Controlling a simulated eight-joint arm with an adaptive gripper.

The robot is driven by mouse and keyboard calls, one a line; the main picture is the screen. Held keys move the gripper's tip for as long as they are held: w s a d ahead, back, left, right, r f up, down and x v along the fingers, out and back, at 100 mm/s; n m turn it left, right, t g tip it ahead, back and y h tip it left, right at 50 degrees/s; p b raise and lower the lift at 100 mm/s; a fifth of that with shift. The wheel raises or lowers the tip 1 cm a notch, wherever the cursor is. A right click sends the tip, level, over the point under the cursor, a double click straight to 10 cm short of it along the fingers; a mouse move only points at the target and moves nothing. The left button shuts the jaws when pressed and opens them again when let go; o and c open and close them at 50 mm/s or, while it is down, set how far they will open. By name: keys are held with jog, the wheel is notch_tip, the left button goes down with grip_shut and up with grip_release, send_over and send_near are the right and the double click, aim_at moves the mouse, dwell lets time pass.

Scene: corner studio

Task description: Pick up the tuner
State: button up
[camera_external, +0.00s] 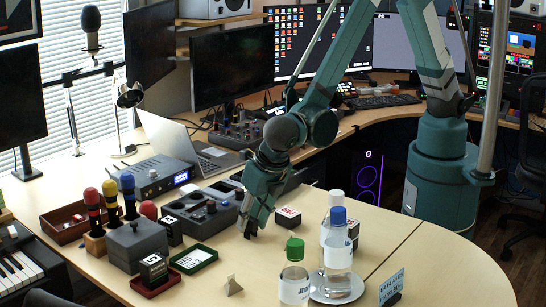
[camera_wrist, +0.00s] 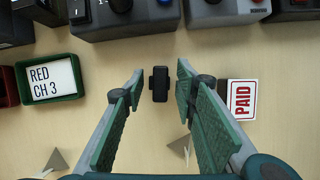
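A small black object (camera_wrist: 159,84), likely the tuner, lies on the wooden table in the wrist view. My gripper (camera_wrist: 160,76) is open. Its two green-padded fingers stand to the left and right of the black object, with a gap on both sides. In the external view my gripper (camera_external: 250,230) points down close to the tabletop, and the black object cannot be made out there.
A green tray (camera_wrist: 48,78) with a RED CH 3 card lies left. Dark devices (camera_wrist: 125,15) line the far side. Bottles (camera_external: 338,245) stand right of my gripper in the external view.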

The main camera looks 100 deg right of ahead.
jog(key=shift+w+d+f, duration=0.1)
jog(key=shift+f, duration=0.15)
jog(key=shift+c, duration=0.4)
jog(key=c, duration=0.5)
jog(key=shift+r, duration=0.1)
jog(key=shift+r+p, duration=1.2)
jog(key=shift+r, duration=3.75)
